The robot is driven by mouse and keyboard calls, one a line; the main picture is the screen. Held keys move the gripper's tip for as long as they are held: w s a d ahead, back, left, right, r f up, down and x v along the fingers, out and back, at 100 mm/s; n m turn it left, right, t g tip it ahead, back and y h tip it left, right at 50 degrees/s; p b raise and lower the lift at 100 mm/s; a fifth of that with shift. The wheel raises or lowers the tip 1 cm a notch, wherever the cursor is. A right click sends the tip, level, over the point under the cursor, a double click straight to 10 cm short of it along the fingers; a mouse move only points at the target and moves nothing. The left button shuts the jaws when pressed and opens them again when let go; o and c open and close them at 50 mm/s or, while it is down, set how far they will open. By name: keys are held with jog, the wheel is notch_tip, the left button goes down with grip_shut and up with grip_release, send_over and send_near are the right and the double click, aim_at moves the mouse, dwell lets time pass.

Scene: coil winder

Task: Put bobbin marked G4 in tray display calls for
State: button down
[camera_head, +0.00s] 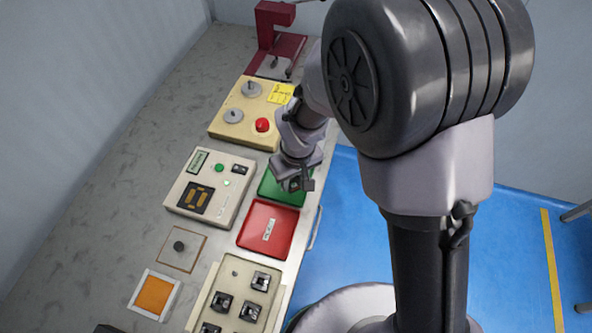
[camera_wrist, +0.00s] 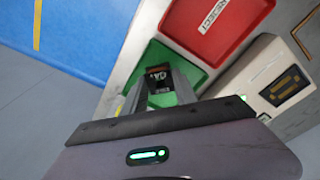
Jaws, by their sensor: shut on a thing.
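My gripper (camera_head: 296,184) is over the green tray (camera_head: 270,190). In the wrist view the gripper (camera_wrist: 160,95) is shut on a dark bobbin (camera_wrist: 158,86) with a pale marking that I cannot read surely. Green tray floor (camera_wrist: 150,55) shows around the bobbin; I cannot tell whether the bobbin touches it. The red tray (camera_head: 252,238) lies beside the green one, and its label reads REJECT in the wrist view (camera_wrist: 205,45). The display (camera_head: 198,161) is on a pale tester box (camera_head: 181,187); its text is too small to read.
A pale rack (camera_head: 230,271) with several dark bobbins stands at the front. An orange pad (camera_head: 154,294) and a black knob (camera_head: 179,246) lie left of it. A cream box with a red button (camera_head: 262,125) and a red machine (camera_head: 266,22) are farther back.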

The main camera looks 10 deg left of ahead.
aim_at(294, 187)
notch_tip(294, 187, down, 4)
jog(key=b, duration=0.3)
jog(key=shift+r+p, duration=0.25)
jog(key=shift+p, duration=0.05)
jog(key=shift+f, duration=0.25)
jog(key=c, duration=1.3)
grip_release()
jog(key=shift+o, duration=0.2)
jog(key=shift+r, duration=0.1)
